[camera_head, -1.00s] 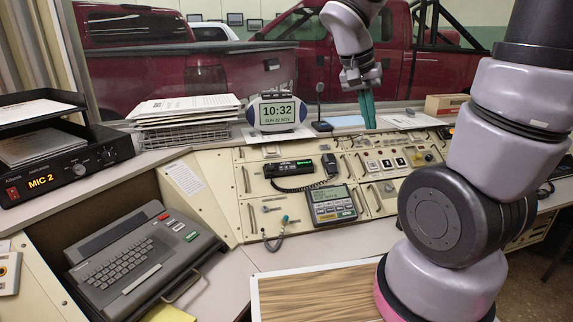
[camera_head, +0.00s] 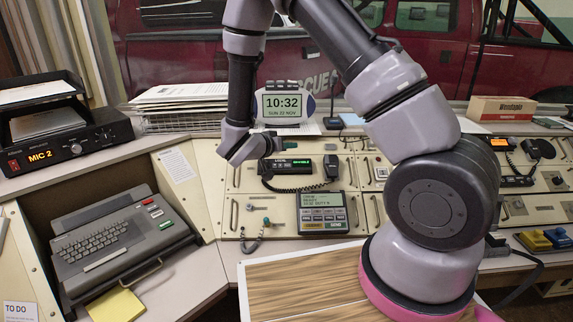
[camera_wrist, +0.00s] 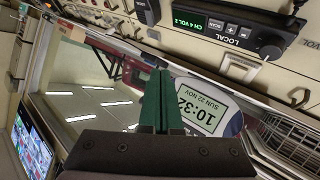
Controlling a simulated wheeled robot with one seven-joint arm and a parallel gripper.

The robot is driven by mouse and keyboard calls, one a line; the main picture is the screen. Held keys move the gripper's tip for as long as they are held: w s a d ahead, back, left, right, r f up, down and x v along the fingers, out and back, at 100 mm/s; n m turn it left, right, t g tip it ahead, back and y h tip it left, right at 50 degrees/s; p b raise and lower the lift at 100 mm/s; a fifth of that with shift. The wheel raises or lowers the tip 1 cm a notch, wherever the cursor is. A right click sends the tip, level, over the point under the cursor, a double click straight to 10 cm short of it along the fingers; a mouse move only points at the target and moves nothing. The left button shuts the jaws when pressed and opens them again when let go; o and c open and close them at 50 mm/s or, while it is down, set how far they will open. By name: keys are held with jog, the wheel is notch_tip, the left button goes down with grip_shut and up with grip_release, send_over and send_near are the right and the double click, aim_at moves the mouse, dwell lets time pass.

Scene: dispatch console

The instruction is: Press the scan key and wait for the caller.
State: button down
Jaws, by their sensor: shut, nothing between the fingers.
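The radio (camera_head: 290,165) is a black unit with a green display, mounted on the cream console, with a handset on a coiled cord. In the wrist view the radio (camera_wrist: 240,22) reads "CH 4 VOL 2" and "LOCAL". Its scan key (camera_wrist: 214,27) is a small button marked SCAN beside the display. My gripper (camera_wrist: 158,78) has its green fingers closed together with nothing between them. In the head view my grey wrist is just left of the radio; the fingers are not clearly visible there. The fingers are apart from the radio in the wrist view.
A clock (camera_head: 283,104) reading 10:32 stands behind the radio. A keypad terminal (camera_head: 323,212) sits below it. A wire tray with papers (camera_head: 185,105) is at the back left, and a keyboard unit (camera_head: 115,245) at the front left. Another radio (camera_head: 517,165) is at right.

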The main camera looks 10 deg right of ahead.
aim_at(287, 166)
jog(key=shift+w+a+f+t+y, duration=0.3)
jog(key=shift+a+f+t, duration=0.1)
jog(key=shift+a+f, duration=0.15)
jog(key=shift+w+d+f, duration=0.15)
jog(key=shift+w+f, duration=0.65)
jog(key=shift+f, duration=0.45)
jog(key=shift+w+d+f, duration=0.2)
jog(key=shift+w+f, duration=0.55)
jog(key=shift+f, duration=0.45)
jog(key=shift+w+d+f, duration=0.15)
jog(key=shift+w+f, duration=0.65)
jog(key=shift+f, duration=0.45)
jog(key=shift+f, duration=0.1)
jog(key=shift+w+f, duration=0.25)
jog(key=shift+w+f, duration=0.15)
jog(key=shift+f, duration=0.15)
jog(key=shift+s+r, duration=0.4)
jog(key=shift+r, duration=0.25)
jog(key=shift+r, duration=0.1)
